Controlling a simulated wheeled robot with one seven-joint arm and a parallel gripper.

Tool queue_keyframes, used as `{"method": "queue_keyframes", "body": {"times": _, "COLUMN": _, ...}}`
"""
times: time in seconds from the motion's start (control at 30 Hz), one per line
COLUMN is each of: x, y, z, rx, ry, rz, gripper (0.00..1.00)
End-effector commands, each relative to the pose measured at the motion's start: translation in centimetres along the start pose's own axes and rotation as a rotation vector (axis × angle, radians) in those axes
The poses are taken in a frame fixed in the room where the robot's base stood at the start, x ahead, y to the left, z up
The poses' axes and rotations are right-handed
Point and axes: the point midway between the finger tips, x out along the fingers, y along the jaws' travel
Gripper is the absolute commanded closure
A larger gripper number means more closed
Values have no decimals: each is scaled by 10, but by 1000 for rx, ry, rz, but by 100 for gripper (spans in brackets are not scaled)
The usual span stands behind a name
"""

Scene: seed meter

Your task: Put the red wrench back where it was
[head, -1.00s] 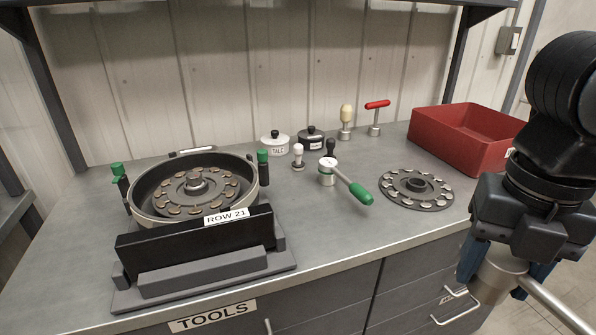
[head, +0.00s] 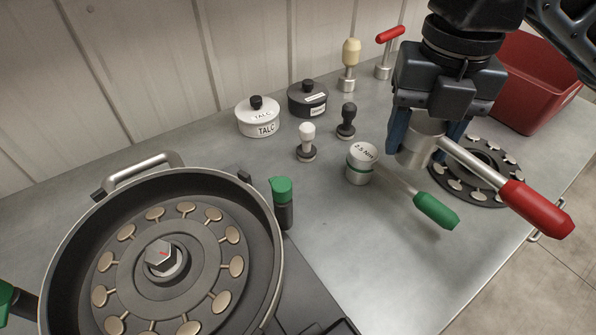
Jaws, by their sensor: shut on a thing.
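My gripper (head: 425,142) is shut on the metal head of the red wrench (head: 535,207) and holds it above the bench. The wrench's silver shaft and red handle stick out to the lower right. The green wrench (head: 437,210) stands on the bench just left of my gripper, its round top marked 2.5 Nm and its shaft pointing to the lower right. The underside of the red wrench's head is partly hidden by the fingers, and I cannot tell its exact height.
The round seed meter housing (head: 60,235) with its disc is at the lower left. A white talc pot (head: 258,122), a dark pot (head: 308,100), small stampers and a red T-handle tool (head: 390,36) stand behind. A spare disc (head: 487,178) and a red bin (head: 530,85) are at right.

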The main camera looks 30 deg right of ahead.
Motion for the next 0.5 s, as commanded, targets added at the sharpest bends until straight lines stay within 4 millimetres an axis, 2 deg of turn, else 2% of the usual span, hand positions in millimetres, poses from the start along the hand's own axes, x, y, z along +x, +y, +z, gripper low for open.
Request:
{"method": "queue_keyframes", "body": {"times": 0.17, "x": 10, "y": 18, "z": -2, "rx": -4, "ry": 3, "rz": 0, "gripper": 100}}
{"method": "queue_keyframes", "body": {"times": 0.5, "x": 49, "y": 84, "z": -7, "rx": -2, "ry": 3, "rz": -1, "gripper": 100}}
